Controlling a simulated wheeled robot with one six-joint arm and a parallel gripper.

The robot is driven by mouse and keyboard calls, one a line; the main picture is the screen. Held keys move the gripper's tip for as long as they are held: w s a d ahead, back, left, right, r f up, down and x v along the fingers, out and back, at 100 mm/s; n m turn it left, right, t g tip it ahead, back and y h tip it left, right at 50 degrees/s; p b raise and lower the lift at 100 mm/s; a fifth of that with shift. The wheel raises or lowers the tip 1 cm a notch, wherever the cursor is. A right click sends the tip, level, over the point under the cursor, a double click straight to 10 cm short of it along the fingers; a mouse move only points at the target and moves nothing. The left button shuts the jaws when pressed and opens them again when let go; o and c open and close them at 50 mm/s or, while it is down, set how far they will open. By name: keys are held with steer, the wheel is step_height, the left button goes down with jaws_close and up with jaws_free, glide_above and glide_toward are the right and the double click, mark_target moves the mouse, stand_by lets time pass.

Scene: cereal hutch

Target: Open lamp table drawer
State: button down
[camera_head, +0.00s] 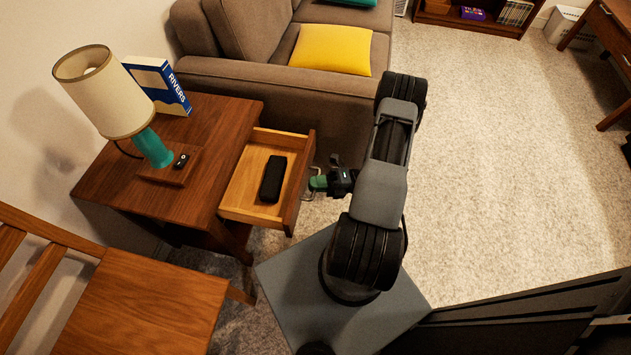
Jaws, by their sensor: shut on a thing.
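The lamp table (217,118) is dark wood and stands against the sofa's arm. Its drawer (238,198) is pulled well out to the right, and its light wooden inside shows. A black oblong object (273,179) lies in the drawer. My gripper (312,184) is at the outer face of the drawer front (300,186), shut on the drawer handle (307,195).
A brown sofa (245,80) is behind, a wooden chair (150,300) in front. Carpet (500,170) at right is clear.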

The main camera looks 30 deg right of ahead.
steer(key=c, duration=1.2)
jaws_free()
steer(key=v, duration=1.3)
steer(key=shift+d+p, duration=0.35)
steer(key=shift+d, duration=0.05)
steer(key=shift+f, duration=0.15)
